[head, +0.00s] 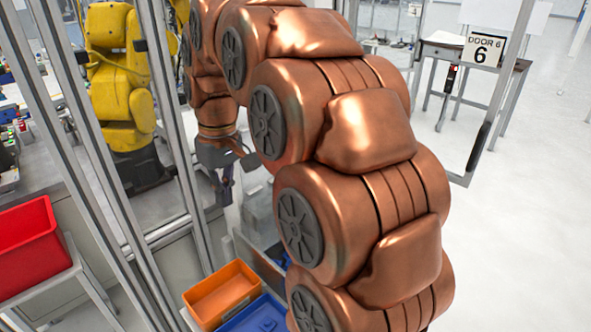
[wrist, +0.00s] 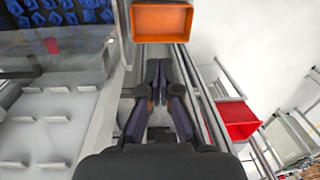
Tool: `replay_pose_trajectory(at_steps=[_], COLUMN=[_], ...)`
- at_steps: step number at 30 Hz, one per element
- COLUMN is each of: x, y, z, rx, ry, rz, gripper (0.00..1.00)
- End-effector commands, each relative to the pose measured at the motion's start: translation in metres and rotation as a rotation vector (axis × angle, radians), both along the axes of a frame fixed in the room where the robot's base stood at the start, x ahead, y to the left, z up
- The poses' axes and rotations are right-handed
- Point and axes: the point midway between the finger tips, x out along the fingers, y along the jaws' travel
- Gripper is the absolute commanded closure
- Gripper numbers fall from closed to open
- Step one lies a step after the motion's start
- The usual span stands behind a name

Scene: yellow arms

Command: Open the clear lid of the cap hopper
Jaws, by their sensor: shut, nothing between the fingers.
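In the head view my gripper (head: 225,196) points down beyond the curve of my copper arm. In the wrist view my gripper (wrist: 158,78) has its dark fingers together, with nothing between them. Many blue pieces (wrist: 60,12), which look like caps, lie at the upper left of the wrist view, left of my fingers. A pale see-through panel (wrist: 75,68) is beside them; I cannot tell for sure whether it is the hopper's clear lid or whether it is shut. In the head view my arm hides most of the hopper area.
An orange bin (head: 221,293) and a blue bin (head: 257,318) stand low in front. A red bin (head: 28,236) sits on a stand at the left. Metal frame posts (head: 170,120) stand near my arm, with a yellow robot arm (head: 118,75) behind. Open floor lies right.

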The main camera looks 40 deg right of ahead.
Motion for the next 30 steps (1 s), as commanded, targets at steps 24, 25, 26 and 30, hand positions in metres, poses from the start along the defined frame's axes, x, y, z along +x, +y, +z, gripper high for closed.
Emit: replay_pose_trajectory(at_steps=[24,25,26,30], x=[0.1,0.099,0.099,0.098], y=[-0.237,-0.243,-0.249,-0.265], z=[0.002,0.001,0.0,-0.002], rx=[-0.052,-0.054,-0.055,-0.066], ry=[-0.16,-0.162,-0.163,-0.171], rz=[-0.068,-0.07,-0.073,-0.077], gripper=[1.0,1.0,1.0,1.0])
